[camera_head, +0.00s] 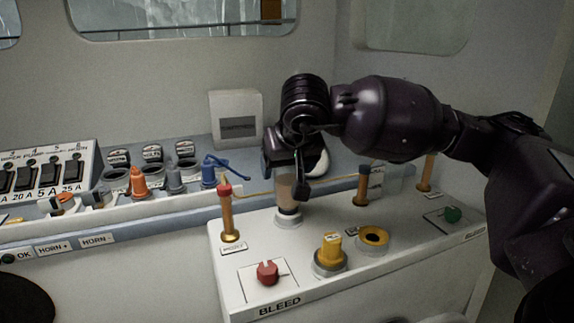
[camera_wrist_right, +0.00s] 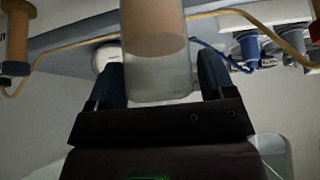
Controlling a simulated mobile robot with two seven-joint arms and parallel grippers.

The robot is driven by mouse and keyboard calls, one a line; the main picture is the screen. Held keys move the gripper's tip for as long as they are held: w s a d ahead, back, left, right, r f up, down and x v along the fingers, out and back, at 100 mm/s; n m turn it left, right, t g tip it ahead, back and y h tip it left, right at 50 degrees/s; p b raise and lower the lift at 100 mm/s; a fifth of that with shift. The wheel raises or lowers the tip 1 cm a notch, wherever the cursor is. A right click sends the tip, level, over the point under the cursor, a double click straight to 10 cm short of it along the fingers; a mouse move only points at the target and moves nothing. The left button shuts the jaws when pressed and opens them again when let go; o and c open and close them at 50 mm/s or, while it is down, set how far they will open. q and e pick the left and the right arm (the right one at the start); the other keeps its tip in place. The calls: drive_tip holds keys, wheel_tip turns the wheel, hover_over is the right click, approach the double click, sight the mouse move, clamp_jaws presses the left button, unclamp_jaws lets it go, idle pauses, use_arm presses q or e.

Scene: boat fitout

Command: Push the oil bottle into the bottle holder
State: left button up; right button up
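The oil bottle (camera_head: 286,188) is a clear cylinder with amber-brown liquid. It stands upright on the white panel, its lower end at a pale round collar (camera_head: 288,219) that looks like the bottle holder. I cannot tell how deep it sits. My right gripper (camera_head: 290,165) is around the bottle's upper part. In the right wrist view the bottle (camera_wrist_right: 155,50) lies between the two dark fingers of the right gripper (camera_wrist_right: 160,85), which appear to touch its sides. The gripper hides the bottle's top in the head view. My left gripper is not in view.
A red-topped post (camera_head: 227,215) stands left of the bottle and a blue-topped post (camera_head: 362,188) right of it. A yellow knob (camera_head: 330,252), a yellow ring (camera_head: 373,238) and a red valve (camera_head: 267,272) sit in front. A switch panel (camera_head: 45,178) is at far left.

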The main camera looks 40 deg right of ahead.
drive_tip(key=shift+o, duration=0.7)
drive_tip(key=v, duration=1)
drive_tip(key=shift+s+r, duration=0.15)
drive_tip(key=shift+r, duration=0.25)
drive_tip(key=shift+a, duration=0.1)
